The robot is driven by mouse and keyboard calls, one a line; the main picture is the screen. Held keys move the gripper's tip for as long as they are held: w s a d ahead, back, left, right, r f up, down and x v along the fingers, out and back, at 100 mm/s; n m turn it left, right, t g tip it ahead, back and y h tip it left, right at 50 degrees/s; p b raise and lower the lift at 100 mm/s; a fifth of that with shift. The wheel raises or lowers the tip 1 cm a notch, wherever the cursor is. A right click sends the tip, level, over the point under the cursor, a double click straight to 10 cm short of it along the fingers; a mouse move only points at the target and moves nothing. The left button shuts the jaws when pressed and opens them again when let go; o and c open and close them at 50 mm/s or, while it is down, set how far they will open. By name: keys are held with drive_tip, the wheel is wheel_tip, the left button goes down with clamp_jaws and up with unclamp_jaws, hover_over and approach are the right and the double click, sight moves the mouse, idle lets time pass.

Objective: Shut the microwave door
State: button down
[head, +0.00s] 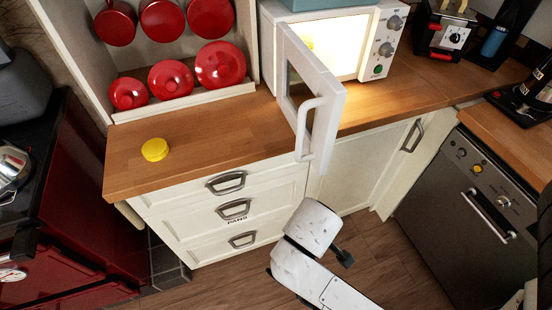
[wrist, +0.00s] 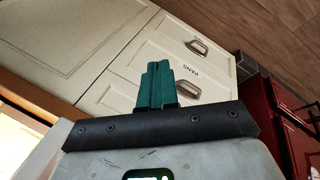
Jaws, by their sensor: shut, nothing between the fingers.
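The white microwave (head: 379,48) stands on the wooden counter at the top of the head view. Its door (head: 331,88) is wide open, swung out toward the front past the counter edge. The door's pale handle (head: 303,122) faces me. The lit cavity (head: 341,42) holds something yellow (head: 307,43), partly hidden by the door. My gripper (wrist: 157,68) shows in the wrist view with its teal fingers together and empty, in front of the drawer fronts. In the head view my white arm is below the door, and I cannot make out the fingers.
The wooden counter (head: 215,140) is clear left of the door, except for a yellow round object (head: 155,150). Red pots and lids (head: 170,78) fill a shelf behind. Drawers (head: 235,207) with metal handles are below. A dishwasher (head: 470,215) stands at right, a red stove (head: 75,200) at left.

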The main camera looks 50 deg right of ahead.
drive_tip(key=w+a+r+n+t+h+b, duration=0.2)
drive_tip(key=w+a+r+t+h+b, duration=0.15)
drive_tip(key=r+h, duration=0.4)
drive_tip(key=w+a+r+n+t+h+b, duration=0.2)
drive_tip(key=w+a+r+h, duration=0.25)
drive_tip(key=r, duration=0.55)
drive_tip(key=w+d+p, duration=0.2)
drive_tip(key=d, duration=1.1)
drive_tip(key=shift+d+h+p, duration=0.25)
drive_tip(key=shift+h+p, duration=0.05)
drive_tip(key=shift+h, duration=0.1)
drive_tip(key=shift+w+r, duration=0.1)
